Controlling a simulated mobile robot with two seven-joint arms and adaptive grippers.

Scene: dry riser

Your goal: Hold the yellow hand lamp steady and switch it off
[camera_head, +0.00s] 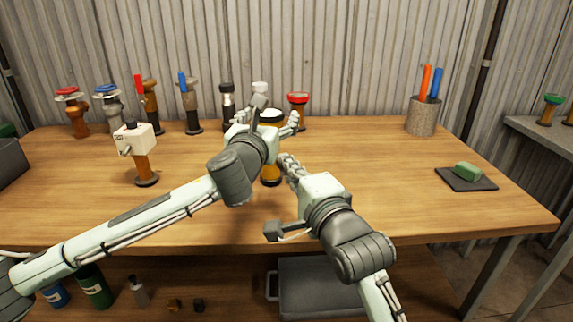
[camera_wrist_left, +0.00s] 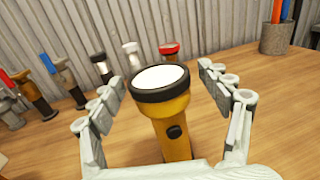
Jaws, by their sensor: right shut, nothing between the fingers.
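The yellow hand lamp (camera_head: 271,172) stands upright on the table, with a black-rimmed head and a black base. In the left wrist view its yellow body (camera_wrist_left: 172,124) carries a black switch button (camera_wrist_left: 175,131), and its lens (camera_wrist_left: 160,79) is white. My left gripper (camera_head: 276,116) is open, with its fingers on either side of the lamp's head and gaps visible between fingers and lamp. My right gripper (camera_head: 288,163) is shut and empty, its tips close to the lamp's right side. Contact there cannot be told. My left arm hides part of the lamp.
Several valve-topped stands (camera_head: 77,115) line the table's back left. A white box on an orange post (camera_head: 140,155) stands at left. A grey pen cup (camera_head: 422,117) and a green sponge on a dark mat (camera_head: 466,175) are at right. The table's right-middle (camera_head: 390,175) is clear.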

